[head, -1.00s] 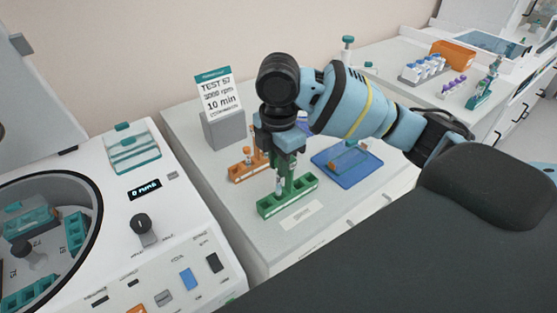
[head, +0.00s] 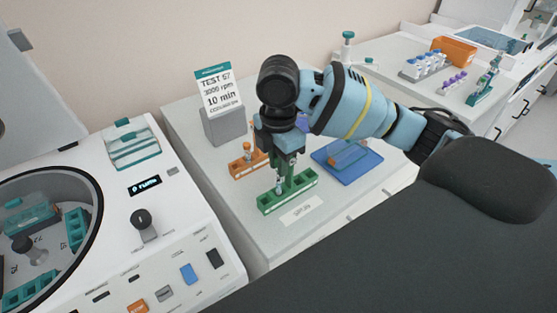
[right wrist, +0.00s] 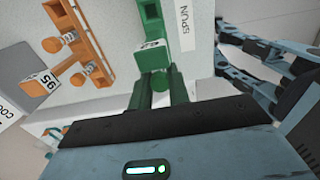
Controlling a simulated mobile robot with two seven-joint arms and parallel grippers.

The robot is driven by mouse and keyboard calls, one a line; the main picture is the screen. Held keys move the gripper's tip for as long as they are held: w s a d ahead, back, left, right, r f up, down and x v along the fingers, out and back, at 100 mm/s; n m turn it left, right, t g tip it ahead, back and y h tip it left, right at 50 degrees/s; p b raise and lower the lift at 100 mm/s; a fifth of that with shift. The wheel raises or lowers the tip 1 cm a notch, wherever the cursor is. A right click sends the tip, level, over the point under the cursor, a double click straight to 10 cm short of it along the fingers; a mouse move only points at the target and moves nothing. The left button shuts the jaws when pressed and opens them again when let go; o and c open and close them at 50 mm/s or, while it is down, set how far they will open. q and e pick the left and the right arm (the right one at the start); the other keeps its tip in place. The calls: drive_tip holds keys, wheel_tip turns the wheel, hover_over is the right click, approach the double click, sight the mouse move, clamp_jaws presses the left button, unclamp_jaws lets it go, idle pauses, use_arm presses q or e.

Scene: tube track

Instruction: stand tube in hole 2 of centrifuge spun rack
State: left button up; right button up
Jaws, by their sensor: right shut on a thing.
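A small pale tube (head: 279,184) shows upright below the jaws, at the rack's left part. Whether its lower end is inside a hole is too small to tell. My left gripper is not in view.
An orange rack (head: 240,171) with capped tubes stands behind on the left. A blue tray (head: 365,178) lies to the right. A sign on a grey block (head: 222,128) stands at the back. The open centrifuge (head: 150,255) is at left, close to the bench edge.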

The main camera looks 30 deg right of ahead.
drive_tip(key=shift+f, duration=0.65)
drive_tip(key=o, duration=0.8)
drive_tip(key=shift+r, duration=0.1)
drive_tip(key=shift+r, duration=3.85)
